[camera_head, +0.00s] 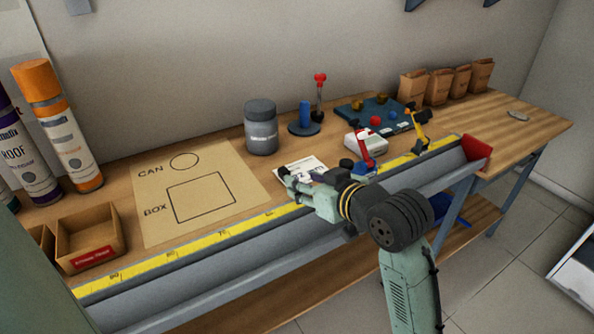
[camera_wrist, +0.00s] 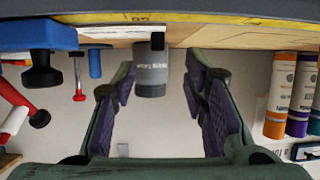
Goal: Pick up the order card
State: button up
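The order card appears to be the white printed sheet (camera_head: 302,168) lying on the workbench in the head view, left of a white device with a red lever. My gripper (camera_head: 291,183) is over its near left edge and hides part of it. I cannot tell whether they touch. In the wrist view, which is upside down, the two purple-padded fingers of my gripper (camera_wrist: 162,88) stand wide apart with nothing held between them. A grey can (camera_wrist: 151,72) shows beyond the gap. A pale flat strip (camera_wrist: 110,32) on the bench may be the card.
The grey can (camera_head: 261,128) and a blue post stand behind the card. The white device (camera_head: 366,143) is close on the right. A yellow ruler (camera_head: 220,240) runs along the front edge. A marked CAN/BOX sheet (camera_head: 236,164) lies left, with spray cans (camera_head: 62,130) beyond.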

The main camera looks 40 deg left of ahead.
aim_at(287, 172)
jog(key=p+x, duration=0.2)
jog(key=x, duration=0.5)
jog(key=shift+w+a+r, duration=0.1)
jog(key=shift+w+r, duration=0.05)
jog(key=shift+w+a, duration=0.15)
jog(key=shift+a, duration=0.1)
grip_shut()
